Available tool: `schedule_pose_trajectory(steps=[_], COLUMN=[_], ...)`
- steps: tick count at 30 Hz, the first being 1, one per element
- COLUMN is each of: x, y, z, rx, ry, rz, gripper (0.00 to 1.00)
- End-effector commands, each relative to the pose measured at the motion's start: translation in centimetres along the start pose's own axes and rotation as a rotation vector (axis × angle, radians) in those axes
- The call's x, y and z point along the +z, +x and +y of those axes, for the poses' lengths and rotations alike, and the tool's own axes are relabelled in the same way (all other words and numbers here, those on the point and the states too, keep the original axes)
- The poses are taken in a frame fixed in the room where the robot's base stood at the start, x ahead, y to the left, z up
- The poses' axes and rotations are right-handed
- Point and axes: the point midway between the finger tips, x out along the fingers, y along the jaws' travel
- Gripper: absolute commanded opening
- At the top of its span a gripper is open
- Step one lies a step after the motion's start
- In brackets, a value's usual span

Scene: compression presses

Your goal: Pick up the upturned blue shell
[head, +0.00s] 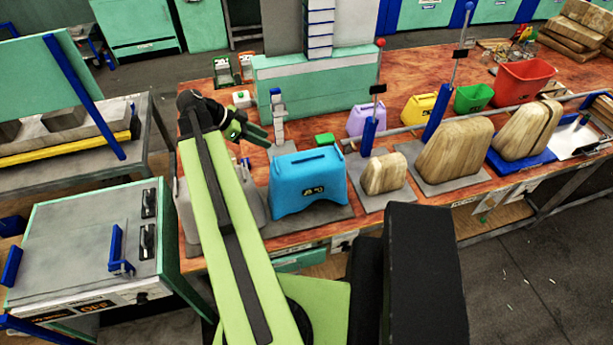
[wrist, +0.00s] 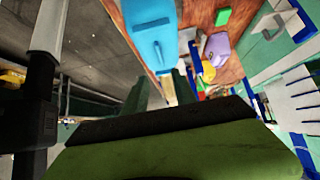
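The upturned blue shell (head: 308,187) sits on a grey plate at the near left part of the red-brown bench, with a dark slot in its top and a small label on its front. It also shows in the wrist view (wrist: 152,38), at the top, beyond the fingertips. My gripper (head: 262,137) is above the bench, behind and to the left of the blue shell, and apart from it. In the wrist view the two fingers (wrist: 163,82) stand apart with nothing between them.
A grey shell (head: 187,215) is partly hidden behind my arm. A blue-handled press post (head: 277,112) stands close behind the blue shell. Wooden blocks (head: 384,174) sit to its right. A purple container (head: 368,121) and a green box (head: 324,139) are behind.

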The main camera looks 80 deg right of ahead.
Motion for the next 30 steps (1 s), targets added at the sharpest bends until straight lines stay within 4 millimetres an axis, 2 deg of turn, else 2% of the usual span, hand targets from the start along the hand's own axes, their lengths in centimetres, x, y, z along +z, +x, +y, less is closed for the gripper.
schedule_pose_trajectory(steps=[1, 6, 12, 16, 23, 30], x=[0.5, 0.8, 0.7, 0.4, 0.2, 0.2], y=[1.4, 5.9, 10.3, 11.6, 12.0, 16.1], z=[0.1, 0.1, 0.0, 0.0, 0.0, 0.1], rx=[0.001, 0.001, 0.0, 0.0, -0.002, 0.0], ry=[0.001, 0.0, -0.002, -0.003, -0.005, -0.003], rz=[0.0, -0.001, -0.002, -0.002, -0.002, -0.003], gripper=[0.33, 0.33, 0.33, 0.33, 0.33, 0.33])
